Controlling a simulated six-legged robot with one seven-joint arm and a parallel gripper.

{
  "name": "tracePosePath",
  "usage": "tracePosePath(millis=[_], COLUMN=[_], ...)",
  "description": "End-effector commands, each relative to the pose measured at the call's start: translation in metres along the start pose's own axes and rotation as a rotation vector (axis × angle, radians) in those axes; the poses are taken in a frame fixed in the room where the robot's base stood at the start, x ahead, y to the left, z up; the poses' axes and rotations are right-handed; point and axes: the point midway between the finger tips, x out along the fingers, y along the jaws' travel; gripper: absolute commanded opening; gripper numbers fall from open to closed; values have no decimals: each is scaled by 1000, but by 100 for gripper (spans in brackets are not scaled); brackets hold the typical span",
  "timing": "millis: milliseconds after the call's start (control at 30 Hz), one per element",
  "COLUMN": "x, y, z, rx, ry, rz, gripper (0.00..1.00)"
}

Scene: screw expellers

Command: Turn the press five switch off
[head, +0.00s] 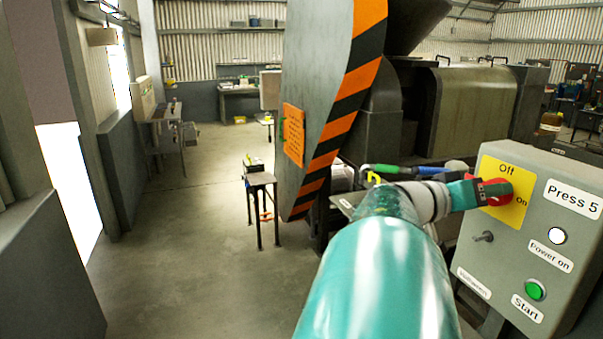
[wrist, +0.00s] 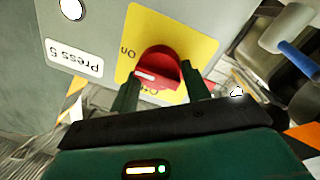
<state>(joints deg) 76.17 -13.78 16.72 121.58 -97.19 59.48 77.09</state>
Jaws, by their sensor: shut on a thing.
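The press five box (head: 540,225) is a grey panel at the right of the head view, labelled "Press 5". Its red rotary switch (head: 497,190) sits on a yellow plate (head: 507,168) marked "Off" at the top and "on" at the right. My gripper (head: 482,192) reaches the switch from the left and partly hides it. In the wrist view the panel appears upside down, and the red switch (wrist: 160,65) sits between my gripper's two green fingers (wrist: 162,88), which are shut on it. I cannot tell clearly which mark the switch points to.
Below the plate are a metal toggle (head: 484,237), a white "Power on" lamp (head: 557,236) and a green "Start" button (head: 535,290). A striped machine guard (head: 335,110) stands left of the box. A small table (head: 260,180) stands farther left, with open floor around it.

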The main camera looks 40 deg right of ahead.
Motion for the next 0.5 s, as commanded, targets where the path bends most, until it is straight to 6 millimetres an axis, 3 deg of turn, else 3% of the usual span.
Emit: tracePosePath(millis=[500], x=[2], y=[-1], z=[1], rx=[-285], ry=[23], rz=[16], gripper=[24])
